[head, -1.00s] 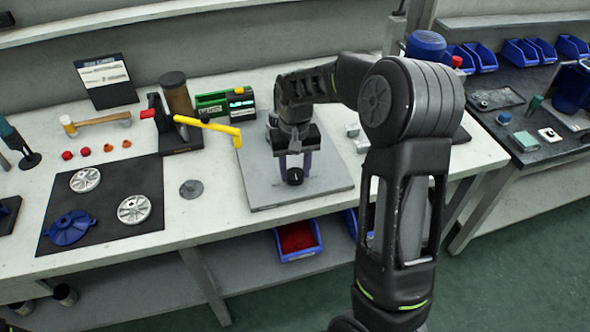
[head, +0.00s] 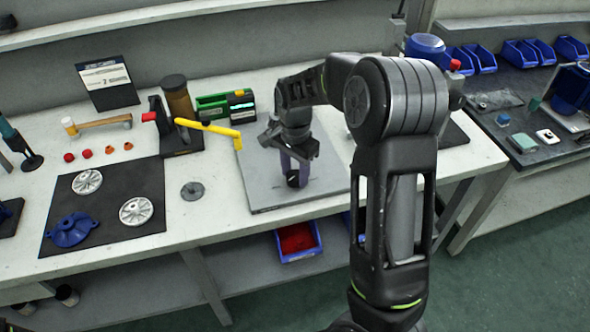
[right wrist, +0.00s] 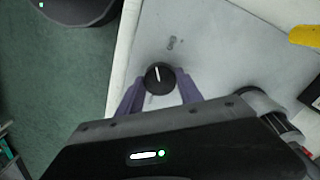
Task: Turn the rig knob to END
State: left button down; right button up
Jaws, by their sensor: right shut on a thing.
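The rig knob (head: 293,179) is a small round black knob with a white pointer line, on the grey rig plate (head: 262,192). In the right wrist view the knob (right wrist: 160,77) sits between the two purple fingers, and its white line points up and slightly left. My right gripper (head: 294,168) is shut on the knob, with one finger on each side of it; it also shows in the right wrist view (right wrist: 160,84). I cannot read an END mark in these frames. My left gripper is not in view.
A yellow-handled tool (head: 208,132) juts toward the plate's left edge. A green box (head: 212,107) stands behind. A black mat (head: 107,205) with silver and blue round parts lies at left. A blue bin (head: 298,241) is under the table's front edge.

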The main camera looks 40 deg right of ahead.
aim_at(295, 175)
jog(key=m+p, duration=0.1)
jog(key=m, duration=0.3)
jog(key=shift+r, duration=0.15)
jog(key=shift+m+p, duration=0.6)
jog(key=shift+m, duration=0.5)
jog(key=o, duration=1.4)
jog(key=shift+c, duration=0.2)
notch_tip(295, 175, up, 8)
jog(key=shift+f, duration=0.2)
